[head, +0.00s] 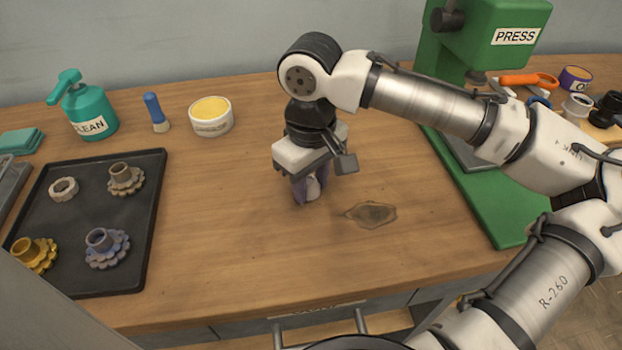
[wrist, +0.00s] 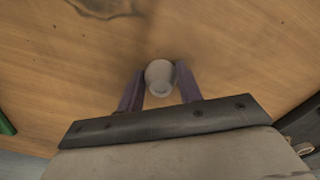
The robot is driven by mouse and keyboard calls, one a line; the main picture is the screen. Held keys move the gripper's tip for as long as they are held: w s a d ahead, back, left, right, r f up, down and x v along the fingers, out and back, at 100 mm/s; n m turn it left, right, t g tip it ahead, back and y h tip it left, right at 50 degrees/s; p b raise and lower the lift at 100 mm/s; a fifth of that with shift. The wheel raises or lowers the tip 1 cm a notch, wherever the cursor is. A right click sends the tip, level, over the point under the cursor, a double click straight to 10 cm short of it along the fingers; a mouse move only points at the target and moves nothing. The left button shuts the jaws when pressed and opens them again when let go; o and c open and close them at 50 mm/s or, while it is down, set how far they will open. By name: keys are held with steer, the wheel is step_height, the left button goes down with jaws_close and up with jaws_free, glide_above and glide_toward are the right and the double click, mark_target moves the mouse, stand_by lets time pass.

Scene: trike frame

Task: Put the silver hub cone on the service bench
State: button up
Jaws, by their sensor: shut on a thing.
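My gripper (head: 311,190) is over the middle of the wooden service bench (head: 230,240), pointing down. Its two purple fingers are shut on a small pale silver piece, the hub cone (wrist: 160,76). In the wrist view the cone sits between the fingertips (wrist: 160,88), its round end with a small hole facing the camera. In the head view only a sliver of the cone shows between the fingers. The fingertips are at or close above the bench top; I cannot tell whether the cone touches the wood.
A black tray (head: 80,270) with several toothed parts and a ring lies at the left. A teal CLEAN bottle (head: 85,108), a blue brush (head: 155,112) and a yellow-filled tub (head: 211,116) stand behind. A green press (head: 480,190) stands at the right. Bench around my gripper is clear.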

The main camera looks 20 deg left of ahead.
mark_target(311, 181)
steer(key=shift+f, duration=0.15)
steer(key=o, duration=1)
steer(key=shift+o, duration=0.2)
step_height(311, 181, up, 12)
steer(key=shift+r+p, duration=0.2)
steer(key=shift+p, duration=0.2)
